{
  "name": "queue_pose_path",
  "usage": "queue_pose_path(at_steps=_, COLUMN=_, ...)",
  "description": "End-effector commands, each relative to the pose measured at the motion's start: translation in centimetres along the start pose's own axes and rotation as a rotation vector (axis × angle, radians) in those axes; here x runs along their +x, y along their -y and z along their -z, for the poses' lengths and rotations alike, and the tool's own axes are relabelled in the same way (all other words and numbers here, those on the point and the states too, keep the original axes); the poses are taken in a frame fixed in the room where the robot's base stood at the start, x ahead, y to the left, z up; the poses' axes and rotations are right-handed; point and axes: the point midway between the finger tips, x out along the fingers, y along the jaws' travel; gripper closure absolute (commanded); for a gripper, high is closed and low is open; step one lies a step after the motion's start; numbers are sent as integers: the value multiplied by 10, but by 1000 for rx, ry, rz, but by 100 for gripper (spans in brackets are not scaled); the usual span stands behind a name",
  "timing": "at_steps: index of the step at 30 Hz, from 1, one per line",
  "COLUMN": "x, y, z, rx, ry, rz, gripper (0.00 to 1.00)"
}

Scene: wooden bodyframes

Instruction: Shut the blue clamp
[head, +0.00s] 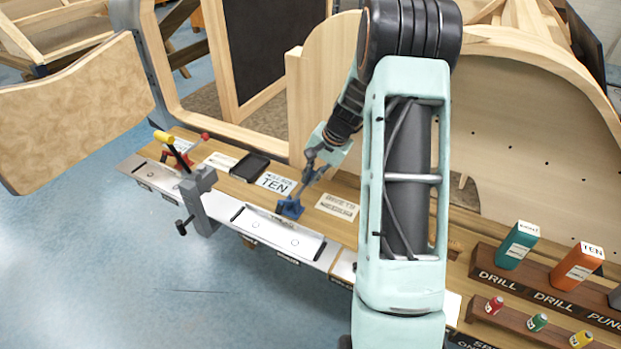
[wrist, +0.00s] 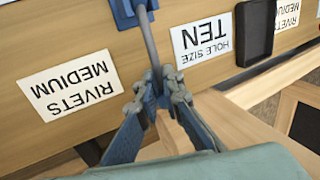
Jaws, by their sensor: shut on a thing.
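The blue clamp (head: 290,208) stands near the front edge of the wooden bench, beside the metal plate. Its grey lever rises from the blue body and slants back and to the right, up to my gripper (head: 313,158). In the wrist view, part of the blue clamp (wrist: 124,12) shows at the top edge. The lever runs down from it to between the fingertips of my gripper (wrist: 162,88), which is shut on the lever near its end. A blue piece shows between the fingers. Most of the clamp body is out of the wrist view.
A red clamp (head: 177,157), a yellow-handled tool (head: 164,138) and a grey vise (head: 200,195) stand to the left. A black tray (head: 249,167) and paper labels lie on the bench (head: 222,178). A curved wooden frame (head: 322,95) rises behind. Drill holders (head: 545,285) stand at right.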

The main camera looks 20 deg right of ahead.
Motion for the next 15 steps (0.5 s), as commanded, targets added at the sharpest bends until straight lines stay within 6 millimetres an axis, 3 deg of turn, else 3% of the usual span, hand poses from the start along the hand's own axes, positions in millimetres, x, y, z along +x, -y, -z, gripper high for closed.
queue_pose_path(at_steps=5, x=-8, y=3, z=4, rx=-32, ry=-94, rz=2, gripper=100)
queue_pose_path(at_steps=15, x=-28, y=13, z=-10, rx=-133, ry=-335, rz=-3, gripper=100)
